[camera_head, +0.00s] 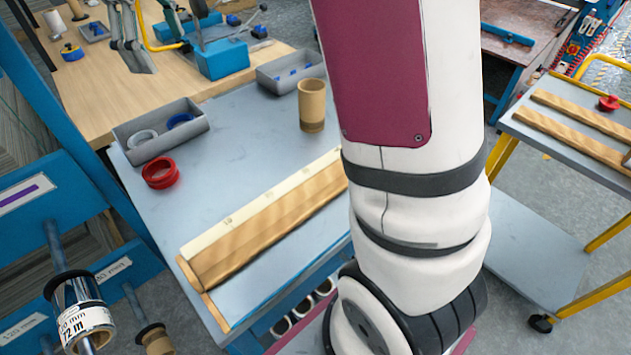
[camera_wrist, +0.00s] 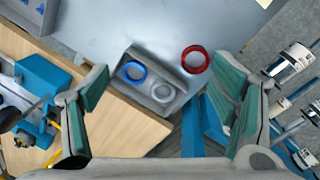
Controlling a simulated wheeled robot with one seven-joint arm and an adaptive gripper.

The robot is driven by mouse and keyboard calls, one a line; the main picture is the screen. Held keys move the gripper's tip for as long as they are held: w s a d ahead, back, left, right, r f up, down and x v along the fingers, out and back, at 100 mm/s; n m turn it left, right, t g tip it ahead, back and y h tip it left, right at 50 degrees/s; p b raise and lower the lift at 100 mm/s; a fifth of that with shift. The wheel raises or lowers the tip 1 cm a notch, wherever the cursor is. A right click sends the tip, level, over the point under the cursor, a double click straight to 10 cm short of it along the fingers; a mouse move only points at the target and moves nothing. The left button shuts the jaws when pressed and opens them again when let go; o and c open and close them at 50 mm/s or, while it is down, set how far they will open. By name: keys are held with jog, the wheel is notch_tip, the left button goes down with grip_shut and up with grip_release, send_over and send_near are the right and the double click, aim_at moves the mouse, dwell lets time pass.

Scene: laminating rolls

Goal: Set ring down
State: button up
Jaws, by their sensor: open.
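A red ring (camera_head: 160,182) lies on the grey-blue tabletop beside a grey tray (camera_head: 160,145); in the head view it looks thick, and I cannot tell whether it is two stacked rings. It also shows in the wrist view (camera_wrist: 184,62), beyond my right fingertip and apart from it. The tray holds a white-grey ring (camera_head: 141,138) and a blue ring (camera_head: 180,120) in separate compartments. My gripper (camera_wrist: 153,82) is open and empty in the wrist view, its green-padded fingers spread above the tray area.
A wooden ruled trough (camera_head: 265,225) runs along the table's front. A brown cardboard core (camera_head: 312,105) and a second grey tray (camera_head: 290,72) stand behind it. A rack with labelled rolls (camera_head: 82,310) is at lower left. A yellow cart (camera_head: 560,145) is at right. Mid-table is clear.

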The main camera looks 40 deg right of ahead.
jog(key=s+r+m, duration=0.2)
jog(key=s, duration=1.1)
jog(key=s+d+f+m, duration=0.1)
jog(key=s+f, duration=0.3)
jog(key=s, duration=0.7)
jog(key=s+f+m+t+y, duration=0.1)
jog(key=s+f+m, duration=0.2)
jog(key=s, duration=0.9)
jog(key=shift+d+f+m+y, duration=0.3)
jog(key=shift+d+f+m, duration=0.1)
jog(key=shift+f, duration=0.5)
notch_tip(320, 180, up, 13)
jog(key=t+p, duration=0.2)
jog(key=p, duration=0.9)
jog(key=shift+d+t, duration=0.2)
jog(key=shift+t, duration=0.1)
